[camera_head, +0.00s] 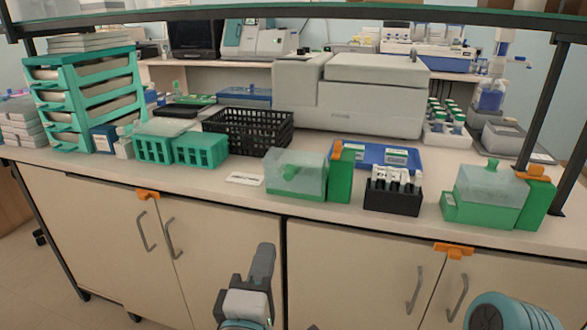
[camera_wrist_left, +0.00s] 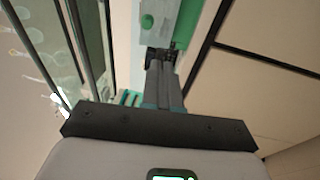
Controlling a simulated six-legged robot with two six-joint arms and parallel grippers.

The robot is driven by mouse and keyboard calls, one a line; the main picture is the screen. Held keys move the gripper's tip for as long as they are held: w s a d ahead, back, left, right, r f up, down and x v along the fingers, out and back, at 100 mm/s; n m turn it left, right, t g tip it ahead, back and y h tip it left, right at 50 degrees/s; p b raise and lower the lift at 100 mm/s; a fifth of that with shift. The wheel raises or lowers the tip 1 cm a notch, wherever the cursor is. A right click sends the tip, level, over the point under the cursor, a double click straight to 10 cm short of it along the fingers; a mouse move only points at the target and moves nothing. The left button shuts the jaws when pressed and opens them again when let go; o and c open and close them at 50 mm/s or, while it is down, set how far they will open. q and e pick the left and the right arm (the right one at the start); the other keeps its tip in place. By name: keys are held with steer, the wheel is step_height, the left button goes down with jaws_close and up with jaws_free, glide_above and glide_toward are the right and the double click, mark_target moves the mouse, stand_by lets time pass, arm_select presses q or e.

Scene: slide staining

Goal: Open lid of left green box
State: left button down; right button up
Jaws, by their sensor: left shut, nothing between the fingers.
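The left green box (camera_head: 285,192) stands near the front edge of the counter. My left gripper (camera_head: 264,250) is shut and empty, in front of the cabinet doors and lower in the picture than the box. In the left wrist view my left gripper (camera_wrist_left: 163,58) points up at a pale lid (camera_wrist_left: 160,12) with a green knob (camera_wrist_left: 147,21). Only a rounded part of my right arm shows at the lower right; its gripper is out of view.
A similar right green box (camera_head: 487,213) stands further right. A black rack (camera_head: 393,199) and a blue tray (camera_head: 372,154) are between them. A black basket (camera_head: 249,133) and teal racks (camera_head: 201,152) stand to the left. A shelf (camera_head: 300,12) spans above.

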arm_select(q)
step_height(320, 180, up, 2)
steer(key=p, duration=0.2)
glide_toward(287, 172)
steer(key=x, duration=0.4)
steer(key=f+x, duration=0.1)
steer(key=x, duration=0.1)
steer(key=shift+w+d, duration=0.2)
steer(key=shift+w, duration=0.05)
steer(key=shift+r+p, duration=0.3)
steer(key=shift+p, duration=0.05)
steer(key=r+g+p, duration=0.1)
steer(key=p, duration=0.1)
steer(key=w+r+g+p, duration=0.1)
steer(key=p, duration=0.2)
steer(key=shift+d+r, duration=0.15)
steer(key=shift+p, duration=0.4)
steer(key=shift+f+m, duration=0.25)
steer(key=shift+m, duration=0.05)
